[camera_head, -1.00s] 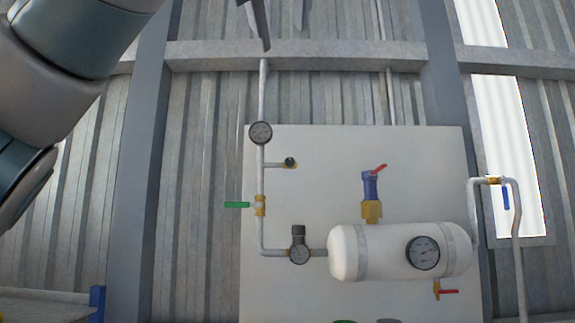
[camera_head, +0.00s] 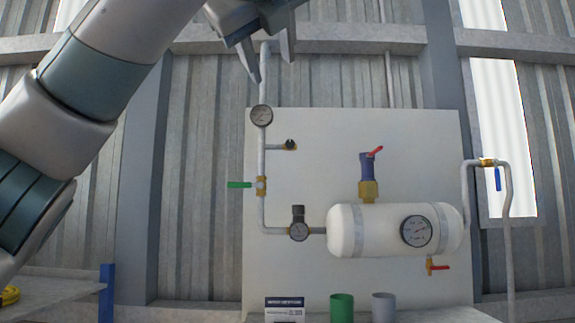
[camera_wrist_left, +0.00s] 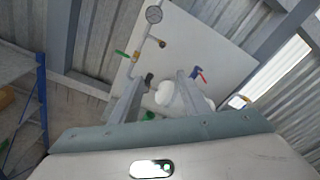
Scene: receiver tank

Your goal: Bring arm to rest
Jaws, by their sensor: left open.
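My left arm comes in from the upper left in the head view. Its gripper (camera_head: 272,70) is open and empty, fingers pointing down, in front of the wall beam and above the top gauge (camera_head: 262,115). The left wrist view shows the two fingers (camera_wrist_left: 158,95) apart, with the white tank (camera_wrist_left: 170,95) seen between and beyond them. In the head view the white receiver tank (camera_head: 395,230) with its dial is mounted on the pale panel (camera_head: 330,170). The right gripper is in no view.
The green-handled valve (camera_head: 240,185) and regulator (camera_head: 299,230) sit on the pipe left of the tank. A green cup (camera_head: 342,308), grey cup (camera_head: 384,308) and small sign (camera_head: 285,309) stand below. A shelf with a blue post (camera_head: 106,293) is at left.

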